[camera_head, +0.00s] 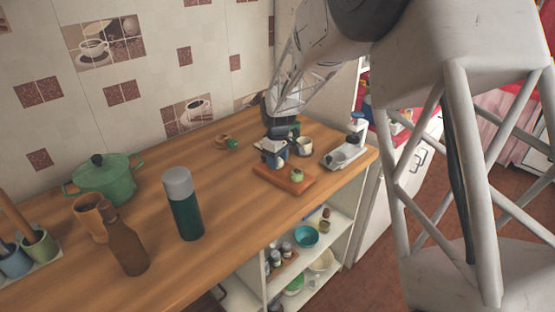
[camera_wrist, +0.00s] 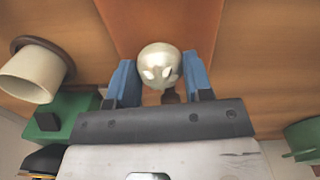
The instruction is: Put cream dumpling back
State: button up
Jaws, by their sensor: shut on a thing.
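The cream dumpling (camera_wrist: 159,64) is a pale round piece with pinched marks on top. In the wrist view it sits between the two blue fingers of my gripper (camera_wrist: 160,84), which is shut on it. In the head view my gripper (camera_head: 274,158) is low over the back left part of a reddish-brown wooden board (camera_head: 283,182), and I cannot make out the held dumpling clearly there. A small pale, greenish round item (camera_head: 296,175) rests on the board, to the right of the gripper. The height of the held dumpling above the board is hard to tell.
A cream cup (camera_head: 305,147) stands close right of the gripper; a grey tray (camera_head: 346,155) with items is further right. A small green item (camera_head: 232,144) lies left. A green bottle (camera_head: 184,205), brown bottle (camera_head: 128,245) and green pot (camera_head: 104,180) stand left.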

jog(key=shift+f, duration=0.15)
jog(key=o, duration=0.6)
notch_tip(320, 180, up, 12)
jog(key=shift+r, duration=0.1)
dwell(0.5)
dwell(0.6)
jog(key=shift+r, duration=0.1)
